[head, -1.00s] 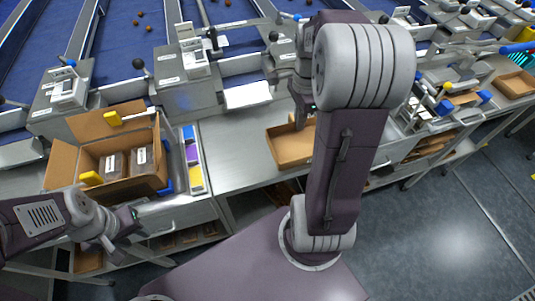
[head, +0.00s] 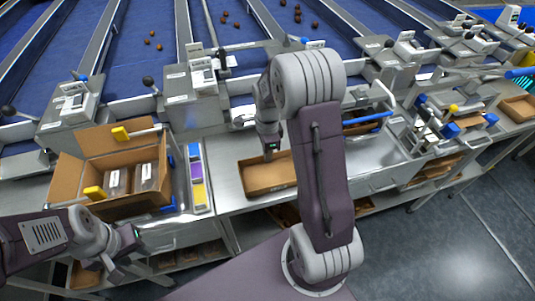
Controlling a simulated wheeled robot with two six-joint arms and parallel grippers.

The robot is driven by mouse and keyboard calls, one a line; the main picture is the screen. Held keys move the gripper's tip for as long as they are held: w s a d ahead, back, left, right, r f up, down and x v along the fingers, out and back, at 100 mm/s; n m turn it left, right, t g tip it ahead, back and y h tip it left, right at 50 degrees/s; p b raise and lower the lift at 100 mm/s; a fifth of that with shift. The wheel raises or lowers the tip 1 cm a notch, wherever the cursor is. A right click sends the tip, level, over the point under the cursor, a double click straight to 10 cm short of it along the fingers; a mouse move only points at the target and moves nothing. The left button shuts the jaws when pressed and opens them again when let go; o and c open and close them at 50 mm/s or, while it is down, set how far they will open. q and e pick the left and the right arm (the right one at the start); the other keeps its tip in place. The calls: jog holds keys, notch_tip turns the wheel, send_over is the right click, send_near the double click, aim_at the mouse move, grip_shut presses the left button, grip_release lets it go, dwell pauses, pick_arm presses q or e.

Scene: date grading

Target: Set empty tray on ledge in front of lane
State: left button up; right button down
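A shallow brown cardboard tray (head: 284,188), empty inside, is at the front of the metal bench in the middle. My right gripper (head: 270,153) points down at its back wall and appears shut on it; the fingertips are small and partly hidden. I cannot tell whether the tray touches the bench. A pale ledge (head: 241,115) at the front of the middle blue lane shows behind the tray, partly covered by my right arm. My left gripper (head: 122,258) is low at the left, in front of the bench and away from the tray; its fingers are unclear.
An open carton (head: 128,208) with dark packs stands left of the tray, beside a strip of coloured labels (head: 198,178). Grey control boxes (head: 193,103) flank the lane end. Another brown tray (head: 520,107) lies far right. Bare bench (head: 222,180) shows left of the tray.

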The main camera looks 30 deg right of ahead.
jog(key=shift+s, duration=0.1)
jog(key=shift+f, duration=0.1)
jog(key=c, duration=1.7)
grip_release()
